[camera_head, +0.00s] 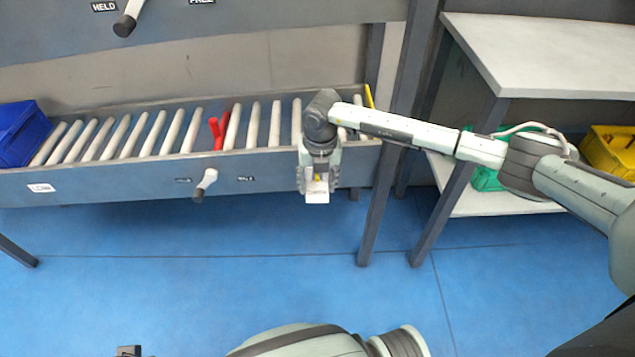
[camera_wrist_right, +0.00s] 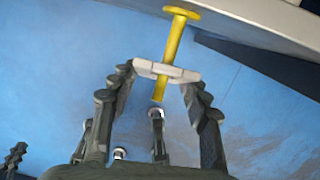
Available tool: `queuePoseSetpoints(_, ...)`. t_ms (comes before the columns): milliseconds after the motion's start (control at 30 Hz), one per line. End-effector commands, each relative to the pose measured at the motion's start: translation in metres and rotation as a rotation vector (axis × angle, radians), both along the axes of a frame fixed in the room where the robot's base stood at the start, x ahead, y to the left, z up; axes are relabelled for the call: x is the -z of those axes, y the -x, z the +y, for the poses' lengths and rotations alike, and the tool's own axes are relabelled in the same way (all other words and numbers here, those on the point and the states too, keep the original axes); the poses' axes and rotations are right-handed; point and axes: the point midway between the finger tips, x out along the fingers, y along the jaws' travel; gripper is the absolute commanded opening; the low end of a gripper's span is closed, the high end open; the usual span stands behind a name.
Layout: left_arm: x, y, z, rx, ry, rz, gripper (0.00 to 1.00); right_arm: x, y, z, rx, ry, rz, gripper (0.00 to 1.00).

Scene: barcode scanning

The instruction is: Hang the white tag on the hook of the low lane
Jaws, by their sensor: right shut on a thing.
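My right gripper (camera_head: 317,184) is at the front rail of the low lane (camera_head: 100,180), near its right end. It is shut on the white tag (camera_head: 317,197), which also shows between the fingertips in the right wrist view (camera_wrist_right: 150,67). A yellow hook (camera_wrist_right: 174,40) with a round end shows above and below the tag in that view. I cannot tell whether the hook passes through the tag or behind it. A bit of yellow shows at the tag in the head view. A dark tip, perhaps my left gripper (camera_head: 128,351), shows at the bottom edge; its jaws are unclear.
A blue bin (camera_head: 22,134) sits on the lane's left end, and a red piece (camera_head: 218,132) stands among the rollers. A lever (camera_head: 205,184) sticks out of the front rail. A shelf (camera_head: 545,55) stands at the right, with a yellow bin (camera_head: 610,152) below. The floor in front is clear.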

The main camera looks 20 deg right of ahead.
Motion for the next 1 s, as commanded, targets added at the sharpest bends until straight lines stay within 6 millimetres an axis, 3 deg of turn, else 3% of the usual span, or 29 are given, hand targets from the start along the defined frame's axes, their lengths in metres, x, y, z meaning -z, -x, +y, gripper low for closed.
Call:
queuePoseSetpoints(233, 0.001, 0.0, 0.0, 0.002, 0.001, -0.002, 0.0, 0.001, 0.0, 0.0, 0.0, 0.001, 0.001, 0.12)
queuePoseSetpoints(267, 0.001, 0.0, -0.001, 0.002, 0.001, -0.002, 0.0, 0.001, 0.0, 0.0, 0.0, 0.001, 0.001, 0.48)
queuePoseSetpoints(433, 0.001, 0.0, -0.002, 0.003, 0.003, -0.002, 0.0, 0.001, 0.0, 0.0, 0.0, 0.001, 0.001, 0.69)
queuePoseSetpoints(767, 0.0, -0.004, 0.0, 0.005, -0.001, -0.007, 0.0, -0.001, 0.0, 0.0, 0.0, 0.0, 0.0, 0.71)
queuePoseSetpoints(1000, 0.0, -0.003, -0.001, 0.003, 0.001, -0.005, 0.0, -0.031, 0.003, 0.0, -0.002, 0.0, -0.003, 0.71)
